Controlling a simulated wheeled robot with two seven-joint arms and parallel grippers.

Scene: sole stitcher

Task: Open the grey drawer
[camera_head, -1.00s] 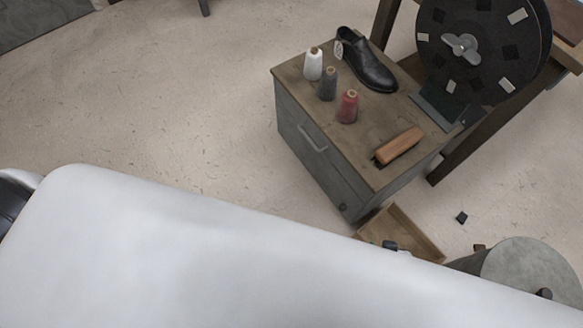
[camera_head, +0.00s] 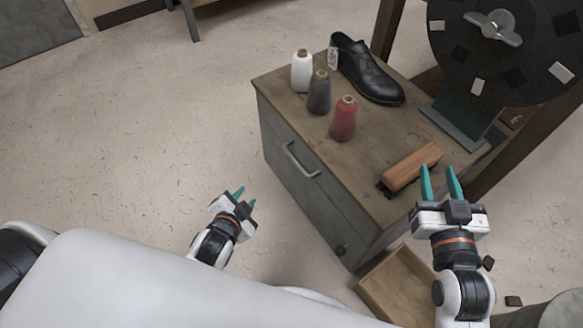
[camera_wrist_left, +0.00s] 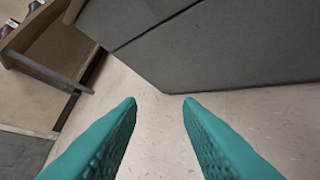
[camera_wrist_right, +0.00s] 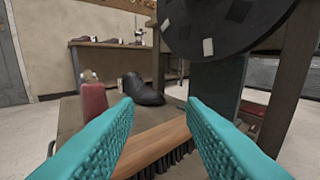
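The grey drawer (camera_head: 309,178) is the upper front of the cabinet in the head view and looks shut. Its metal bar handle (camera_head: 300,161) is on the front face. My left gripper (camera_head: 241,195) is open and empty, apart from the drawer front and to the left of it. Grey cabinet panels (camera_wrist_left: 205,45) show in the left wrist view, without the handle. My right gripper (camera_head: 441,181) is open and empty by the cabinet top's right edge, near the wooden brush (camera_head: 411,167). The brush (camera_wrist_right: 160,147) also shows between its fingers in the right wrist view.
A large black wheel (camera_head: 505,45) stands behind. A wooden tray (camera_head: 396,288) lies low at the front right. Floor (camera_head: 170,130) left of the cabinet is clear.

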